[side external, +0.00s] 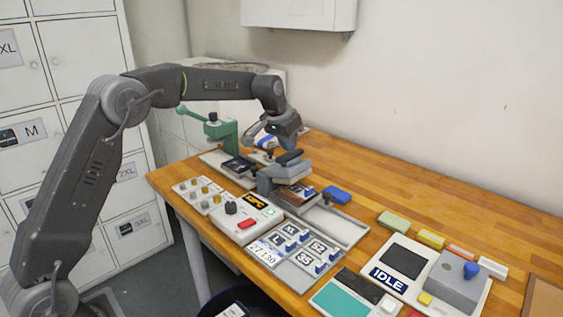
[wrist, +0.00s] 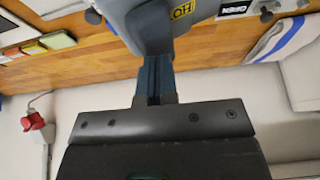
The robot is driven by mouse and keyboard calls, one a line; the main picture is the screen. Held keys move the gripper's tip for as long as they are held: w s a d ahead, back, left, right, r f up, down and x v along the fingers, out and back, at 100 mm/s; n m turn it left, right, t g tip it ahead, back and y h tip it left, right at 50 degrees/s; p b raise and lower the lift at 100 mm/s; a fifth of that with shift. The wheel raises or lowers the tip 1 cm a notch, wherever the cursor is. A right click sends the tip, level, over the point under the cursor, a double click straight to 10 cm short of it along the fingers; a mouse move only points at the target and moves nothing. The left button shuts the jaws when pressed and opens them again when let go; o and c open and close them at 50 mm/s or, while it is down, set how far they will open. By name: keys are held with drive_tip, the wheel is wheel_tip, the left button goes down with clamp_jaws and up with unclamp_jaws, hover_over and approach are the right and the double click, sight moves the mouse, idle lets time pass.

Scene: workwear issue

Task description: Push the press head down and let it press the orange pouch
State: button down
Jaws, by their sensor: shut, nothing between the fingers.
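The grey press head (side external: 292,172) stands mid-bench on its grey stand, above a lower plate, in the side view. In the wrist view the press head (wrist: 150,22) fills the top middle and carries a yellow label reading "HOT" upside down. My gripper (wrist: 154,62) is shut and empty, its fingertips at the press head's edge; I cannot tell whether they touch. In the side view my gripper (side external: 287,147) is just above the press head.
A green lever press (side external: 220,132) stands behind on the left. A control box with a red button (side external: 247,224) and a tray of size tags (side external: 300,252) are in front. A station marked IDLE (side external: 388,277) is at right.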

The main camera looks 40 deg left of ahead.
sight(294, 157)
drive_tip(key=shift+d+f, duration=0.15)
drive_tip(key=shift+f, duration=0.1)
drive_tip(key=shift+d+f, duration=0.45)
drive_tip(key=shift+f, duration=0.15)
drive_tip(key=shift+d+f, duration=0.1)
drive_tip(key=shift+f, duration=0.1)
idle(0.4)
drive_tip(key=shift+d+f, duration=0.3)
drive_tip(key=shift+f, duration=0.35)
drive_tip(key=shift+r, duration=0.25)
wheel_tip(294, 157, up, 13)
idle(1.5)
drive_tip(key=shift+d, duration=0.1)
